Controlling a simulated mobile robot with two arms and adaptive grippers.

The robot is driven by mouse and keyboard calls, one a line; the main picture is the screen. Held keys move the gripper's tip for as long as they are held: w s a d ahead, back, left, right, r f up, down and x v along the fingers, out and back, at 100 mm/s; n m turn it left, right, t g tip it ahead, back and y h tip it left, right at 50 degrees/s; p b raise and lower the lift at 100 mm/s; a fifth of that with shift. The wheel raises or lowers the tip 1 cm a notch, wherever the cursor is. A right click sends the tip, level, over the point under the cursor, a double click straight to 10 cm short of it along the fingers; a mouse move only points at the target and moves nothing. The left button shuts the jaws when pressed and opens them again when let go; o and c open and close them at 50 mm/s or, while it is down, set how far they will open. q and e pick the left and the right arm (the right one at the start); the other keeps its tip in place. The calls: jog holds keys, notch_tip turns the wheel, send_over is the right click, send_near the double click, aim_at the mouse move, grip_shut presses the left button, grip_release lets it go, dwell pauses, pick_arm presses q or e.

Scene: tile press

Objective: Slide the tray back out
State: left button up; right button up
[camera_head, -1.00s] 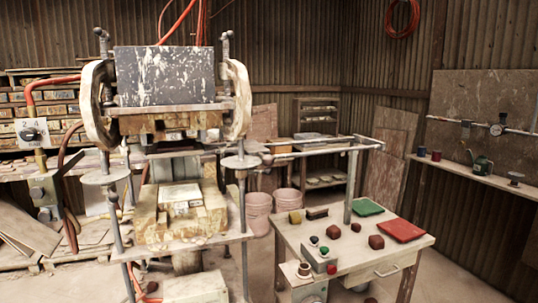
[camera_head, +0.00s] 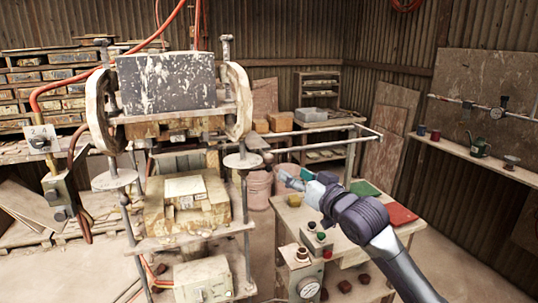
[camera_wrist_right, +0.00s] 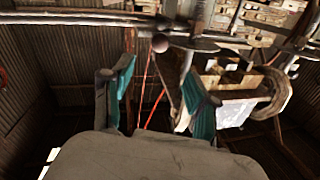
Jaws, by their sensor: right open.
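The tile press stands left of centre, with a speckled dark upper block (camera_head: 166,82) above a stained yellowish lower block (camera_head: 186,205). I cannot clearly make out the tray among the press parts. A round knob (camera_head: 268,158) shows at the press's right side, and a knob also shows in the right wrist view (camera_wrist_right: 160,44). My right gripper (camera_head: 290,182) is right of the press and appears just below and right of the knob. Its teal-padded fingers (camera_wrist_right: 160,80) are apart with nothing between them. My left gripper is not in view.
A metal rail frame (camera_head: 335,133) reaches right from the press. A worktable (camera_head: 290,214) with a button box (camera_head: 316,240), a green tray (camera_head: 364,188) and a red tray (camera_head: 400,214) stands under my right arm. Pink buckets (camera_head: 259,188) stand behind.

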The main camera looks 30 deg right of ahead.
aim_at(272, 159)
jog(key=w+p, duration=0.4)
jog(key=w, duration=0.7)
jog(key=shift+w+d, duration=0.2)
jog(key=shift+w+f+p, duration=0.1)
jog(key=shift+w+p, duration=0.3)
jog(key=shift+w, duration=0.45)
grip_shut()
